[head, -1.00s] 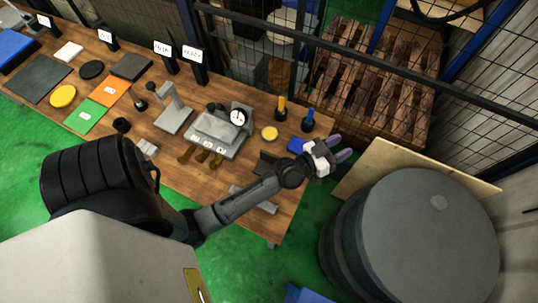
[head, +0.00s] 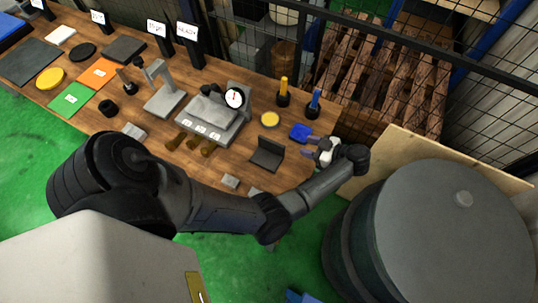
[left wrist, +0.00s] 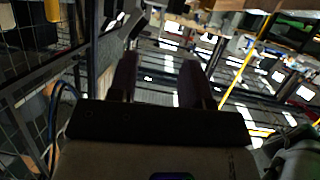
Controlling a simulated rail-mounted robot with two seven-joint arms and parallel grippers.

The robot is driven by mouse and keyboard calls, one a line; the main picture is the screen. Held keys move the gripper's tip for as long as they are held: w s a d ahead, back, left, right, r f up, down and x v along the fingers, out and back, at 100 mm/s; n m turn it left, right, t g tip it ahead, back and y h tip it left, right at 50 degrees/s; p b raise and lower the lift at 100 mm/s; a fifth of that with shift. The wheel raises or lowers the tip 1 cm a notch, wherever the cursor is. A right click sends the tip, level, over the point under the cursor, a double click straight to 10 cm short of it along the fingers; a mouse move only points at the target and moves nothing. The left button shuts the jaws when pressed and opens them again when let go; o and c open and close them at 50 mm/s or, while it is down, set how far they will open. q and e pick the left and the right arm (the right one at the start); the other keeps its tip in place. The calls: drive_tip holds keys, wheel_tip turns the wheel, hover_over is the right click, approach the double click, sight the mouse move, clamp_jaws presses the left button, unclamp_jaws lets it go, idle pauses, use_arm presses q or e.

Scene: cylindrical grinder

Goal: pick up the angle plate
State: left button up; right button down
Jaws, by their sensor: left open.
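The angle plate (head: 267,153) is a dark grey L-shaped block near the right end of the wooden table in the head view. My right gripper is not in view.
A yellow disc (head: 270,119) and a dial-gauge fixture (head: 210,121) are further left. A large grey drum (head: 430,240) stands at right.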

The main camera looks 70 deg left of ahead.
sight(276, 143)
use_arm(q)
drive_tip(key=shift+h, duration=0.4)
drive_tip(key=x, duration=0.9)
drive_tip(key=s+d+p+x, duration=0.1)
drive_tip(key=x, duration=0.3)
drive_tip(key=shift+s+a+f, duration=0.15)
drive_tip(key=shift+s+f, duration=0.05)
drive_tip(key=shift+f, duration=0.1)
drive_tip(key=shift+c, duration=0.2)
clamp_jaws()
drive_tip(key=shift+r+g, duration=0.15)
drive_tip(key=shift+g, duration=0.15)
idle(0.4)
